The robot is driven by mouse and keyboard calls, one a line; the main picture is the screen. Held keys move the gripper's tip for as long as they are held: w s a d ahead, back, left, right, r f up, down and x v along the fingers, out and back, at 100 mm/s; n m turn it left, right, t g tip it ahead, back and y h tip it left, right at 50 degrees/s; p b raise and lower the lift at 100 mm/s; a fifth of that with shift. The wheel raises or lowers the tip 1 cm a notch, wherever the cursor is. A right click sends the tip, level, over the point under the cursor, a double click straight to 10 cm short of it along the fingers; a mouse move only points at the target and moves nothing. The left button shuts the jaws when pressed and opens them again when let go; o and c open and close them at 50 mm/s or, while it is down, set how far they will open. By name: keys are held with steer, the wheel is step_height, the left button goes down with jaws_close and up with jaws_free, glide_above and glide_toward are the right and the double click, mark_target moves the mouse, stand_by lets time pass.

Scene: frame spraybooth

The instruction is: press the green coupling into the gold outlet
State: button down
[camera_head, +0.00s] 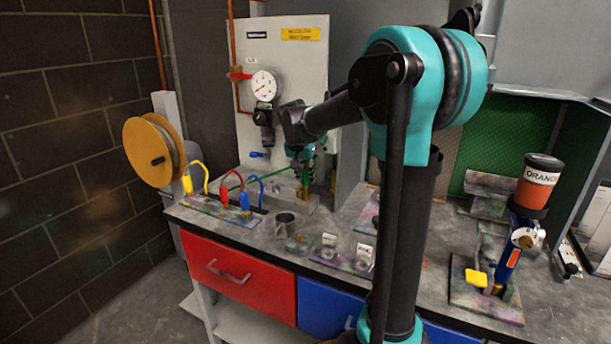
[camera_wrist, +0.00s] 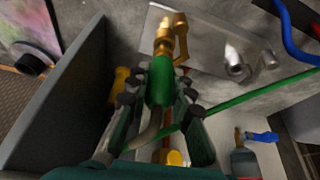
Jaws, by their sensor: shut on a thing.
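In the wrist view my gripper (camera_wrist: 160,92) is shut on the green coupling (camera_wrist: 160,78), with a finger on either side of it. The gold outlet (camera_wrist: 165,42) stands just beyond the coupling's far end, roughly in line with it, on a grey metal plate (camera_wrist: 208,42). The two meet or overlap in the picture; I cannot tell whether the coupling is seated. A green hose (camera_wrist: 262,94) runs off to the right. In the head view my gripper (camera_head: 303,166) points down over the back of the bench, and my arm and fingers hide most of the coupling and outlet.
A grey upright panel (camera_wrist: 68,95) stands close on the left in the wrist view. Yellow, red and blue hoses with couplings (camera_head: 245,202) stand left of the gripper. A metal cup (camera_head: 285,222) stands in front. A gauge (camera_head: 264,85) hangs on the board behind.

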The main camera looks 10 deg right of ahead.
steer(key=shift+f, duration=0.7)
steer(key=c, duration=1.3)
jaws_free()
steer(key=shift+o, duration=0.2)
steer(key=v, duration=1.2)
steer(key=shift+s+a, duration=0.15)
